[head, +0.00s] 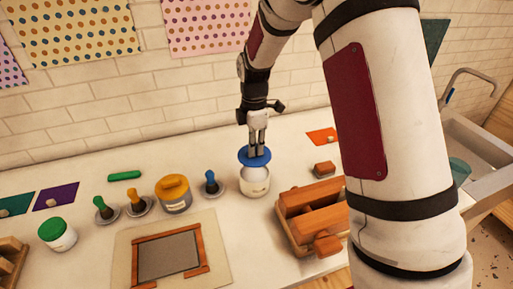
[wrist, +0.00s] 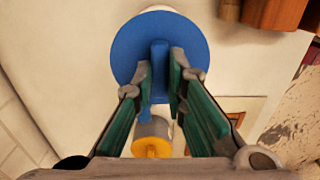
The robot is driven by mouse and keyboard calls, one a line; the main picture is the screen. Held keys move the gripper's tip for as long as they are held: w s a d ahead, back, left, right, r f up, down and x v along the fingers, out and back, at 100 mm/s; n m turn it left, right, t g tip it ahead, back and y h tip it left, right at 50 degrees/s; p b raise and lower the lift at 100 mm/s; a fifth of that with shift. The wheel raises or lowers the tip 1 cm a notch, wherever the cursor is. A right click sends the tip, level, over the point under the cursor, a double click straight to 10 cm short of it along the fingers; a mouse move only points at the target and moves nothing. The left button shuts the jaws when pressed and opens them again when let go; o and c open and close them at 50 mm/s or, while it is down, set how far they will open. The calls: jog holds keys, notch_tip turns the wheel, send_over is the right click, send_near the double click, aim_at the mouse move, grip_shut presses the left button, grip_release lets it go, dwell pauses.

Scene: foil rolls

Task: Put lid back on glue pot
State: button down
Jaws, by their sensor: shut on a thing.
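The blue lid (head: 254,156) is a flat disc with an upright bar handle. My gripper (head: 257,150) is shut on that handle, and the lid also shows large in the wrist view (wrist: 127,66), with my gripper's fingers (wrist: 163,85) on both sides of the bar. The white glue pot (head: 255,182) stands upright on the table, just below the lid in the head view. The lid looks slightly above the pot's rim, toward its back; whether they touch I cannot tell. In the wrist view the lid hides nearly all of the pot.
A yellow-lidded pot (head: 174,194) and a blue-handled tool (head: 210,184) stand left of the glue pot. A wooden crate of blocks (head: 309,214) stands close on the right. A framed screen (head: 169,256) lies in front. A green-lidded jar (head: 57,234) is farther left.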

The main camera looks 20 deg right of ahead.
jog(key=shift+f+b, duration=0.55)
jog(key=shift+f, duration=2.45)
jog(key=shift+f, duration=0.2)
jog(key=c, duration=1.1)
grip_release()
jog(key=shift+o, duration=0.2)
jog(key=shift+r, duration=0.15)
jog(key=shift+r+p, duration=0.65)
jog(key=shift+r, duration=2.75)
